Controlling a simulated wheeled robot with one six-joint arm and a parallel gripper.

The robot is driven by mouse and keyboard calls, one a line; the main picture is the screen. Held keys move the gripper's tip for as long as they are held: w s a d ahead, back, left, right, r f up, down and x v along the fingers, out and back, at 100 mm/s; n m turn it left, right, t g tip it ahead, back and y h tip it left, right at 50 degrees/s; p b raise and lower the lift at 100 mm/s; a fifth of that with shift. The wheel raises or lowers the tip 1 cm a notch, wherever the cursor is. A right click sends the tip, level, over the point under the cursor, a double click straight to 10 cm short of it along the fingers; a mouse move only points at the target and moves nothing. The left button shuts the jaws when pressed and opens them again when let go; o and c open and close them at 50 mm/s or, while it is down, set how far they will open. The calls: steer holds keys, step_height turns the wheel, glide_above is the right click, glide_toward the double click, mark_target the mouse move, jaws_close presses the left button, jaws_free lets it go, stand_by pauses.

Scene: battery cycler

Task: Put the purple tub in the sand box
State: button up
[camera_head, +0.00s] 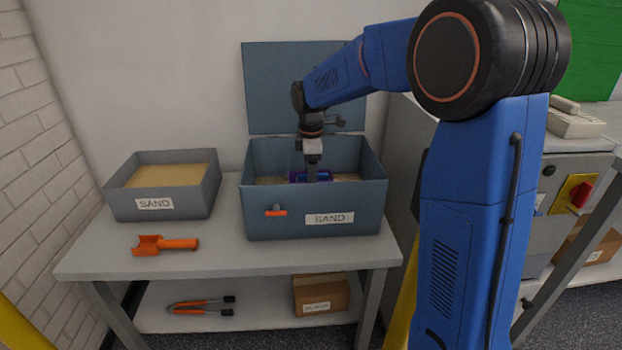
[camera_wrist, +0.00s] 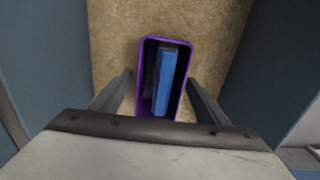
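The purple tub (camera_wrist: 142,68) is inside the large grey-blue sand box (camera_head: 268,222), over the sand (camera_wrist: 115,35). A blue block (camera_wrist: 165,82) and a darker piece lie inside the tub. In the head view the tub (camera_head: 293,176) is only partly visible above the box's front wall. My gripper (camera_wrist: 160,88) points down into the box with one finger on each side of the tub. The fingers stand wide apart, with a narrow gap at the left finger; contact at the right finger is unclear. The tub is slightly turned relative to the fingers.
The sand box's lid (camera_head: 280,85) stands open at the back. A smaller sand tray (camera_head: 165,206) and an orange scoop (camera_head: 165,245) are on the table (camera_head: 220,258) to the left. Orange-handled tongs (camera_head: 200,305) and a cardboard box (camera_head: 322,294) lie on the lower shelf.

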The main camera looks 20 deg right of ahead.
step_height(320, 180, up, 12)
steer(key=shift+r, duration=0.2)
stand_by(0.6)
